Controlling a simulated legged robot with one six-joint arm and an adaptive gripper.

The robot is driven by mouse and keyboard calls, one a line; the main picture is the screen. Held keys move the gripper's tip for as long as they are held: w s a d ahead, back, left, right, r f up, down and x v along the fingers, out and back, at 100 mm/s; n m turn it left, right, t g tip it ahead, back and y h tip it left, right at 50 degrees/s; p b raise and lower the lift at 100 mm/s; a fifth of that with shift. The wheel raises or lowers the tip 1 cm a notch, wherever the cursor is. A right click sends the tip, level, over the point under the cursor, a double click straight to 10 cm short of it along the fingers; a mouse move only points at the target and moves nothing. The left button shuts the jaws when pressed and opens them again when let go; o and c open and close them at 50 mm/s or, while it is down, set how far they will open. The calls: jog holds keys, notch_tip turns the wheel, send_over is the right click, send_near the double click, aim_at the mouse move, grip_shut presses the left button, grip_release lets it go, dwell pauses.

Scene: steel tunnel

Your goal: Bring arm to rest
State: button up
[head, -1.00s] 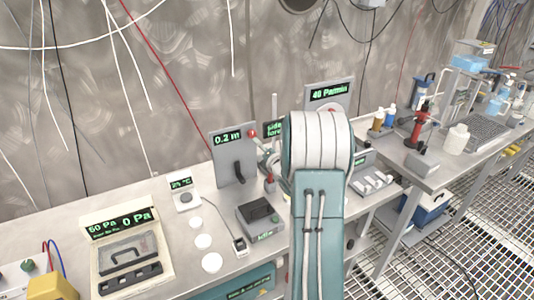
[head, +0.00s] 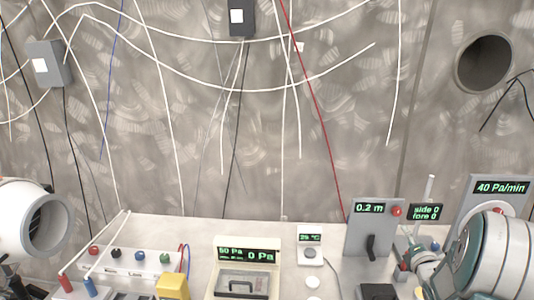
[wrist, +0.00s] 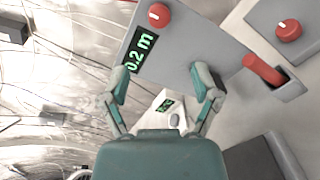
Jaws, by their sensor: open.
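My gripper (wrist: 160,84) shows in the wrist view with its two teal fingers spread apart and nothing between them. Beyond the fingers are the grey panel (wrist: 185,32) reading 0.2 m and a small white thermometer unit (wrist: 160,103). I cannot tell whether a finger touches the panel. In the head view my teal and white arm (head: 487,255) is at the lower right, beside the 0.2 m panel (head: 362,231). The fingers cannot be made out clearly there.
Red knobs (wrist: 158,15) (wrist: 288,28) and a red handle (wrist: 262,70) lie close around my gripper. The head view shows a gauge case (head: 247,256), a terminal box (head: 127,261) and a 40 Pa/min panel (head: 502,187) along the bench. Loose cables hang on the wall.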

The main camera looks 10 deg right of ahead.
jog(key=s+a+r+m+g, duration=0.25)
jog(key=a+r+m, duration=0.3)
jog(key=a, duration=0.35)
jog(key=s+a+r+m+g, duration=0.2)
jog(key=a+r+m+g, duration=0.15)
jog(key=a+m, duration=0.35)
jog(key=s+a+m+g+y, duration=0.4)
jog(key=s+a+m, duration=0.5)
jog(key=s+a, duration=0.9)
jog(key=s+g, duration=0.1)
jog(key=s, duration=0.2)
jog(key=shift+s+a, duration=0.2)
jog(key=shift+a, duration=0.1)
